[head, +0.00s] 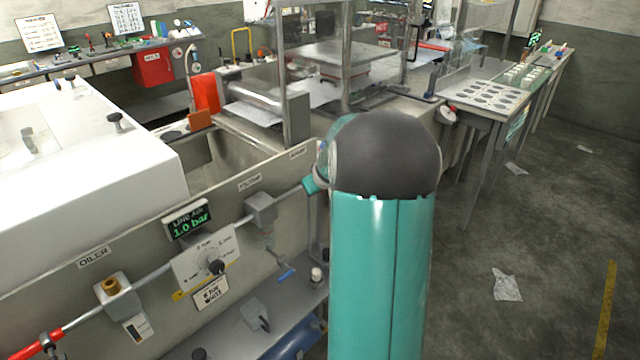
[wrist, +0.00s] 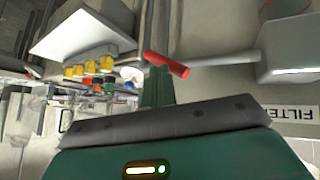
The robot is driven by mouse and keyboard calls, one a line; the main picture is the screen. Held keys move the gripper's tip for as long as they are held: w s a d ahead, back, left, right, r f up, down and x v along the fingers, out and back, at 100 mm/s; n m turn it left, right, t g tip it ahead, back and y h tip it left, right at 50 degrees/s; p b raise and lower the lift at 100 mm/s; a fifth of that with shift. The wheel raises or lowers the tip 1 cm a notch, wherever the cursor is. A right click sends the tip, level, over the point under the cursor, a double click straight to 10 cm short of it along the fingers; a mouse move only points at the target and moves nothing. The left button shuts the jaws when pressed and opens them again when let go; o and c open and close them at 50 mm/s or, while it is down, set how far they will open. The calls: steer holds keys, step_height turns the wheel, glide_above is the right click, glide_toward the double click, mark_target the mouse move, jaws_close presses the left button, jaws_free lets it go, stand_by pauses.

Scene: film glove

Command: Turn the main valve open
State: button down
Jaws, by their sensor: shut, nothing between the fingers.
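In the wrist view a short red handle (wrist: 166,65) sits on a grey pipe and lies tilted across the picture; I take it to be the main valve's lever, though no label on it shows. My gripper (wrist: 156,76) reaches up toward it with narrow teal fingers. The fingers are shut and empty, with their tips close below the red handle. Whether they touch it I cannot tell. In the head view my arm hides the gripper and this handle.
A grey housing (wrist: 290,45) and a FILTER label (wrist: 292,115) are beside the pipe. Yellow-capped fittings (wrist: 90,70) are at left. The head view shows a pressure display (head: 187,219) reading 1.0 bar, a selector dial (head: 215,266) and a blue lever (head: 286,273). Floor at right is mostly clear.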

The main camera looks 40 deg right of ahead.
steer(key=shift+a+f+n+t+h, duration=0.25)
steer(key=shift+a+f+n+h, duration=0.25)
steer(key=shift+h, duration=0.35)
steer(key=shift+a+f+n+t+h, duration=0.3)
steer(key=shift+f+h, duration=0.3)
steer(key=shift+h, duration=0.3)
steer(key=shift+a+f+n+t+h, duration=0.15)
steer(key=shift+a+f+n+h, duration=0.25)
steer(key=shift+h, duration=0.45)
steer(key=shift+s+a+f, duration=0.1)
steer(key=shift+f, duration=0.2)
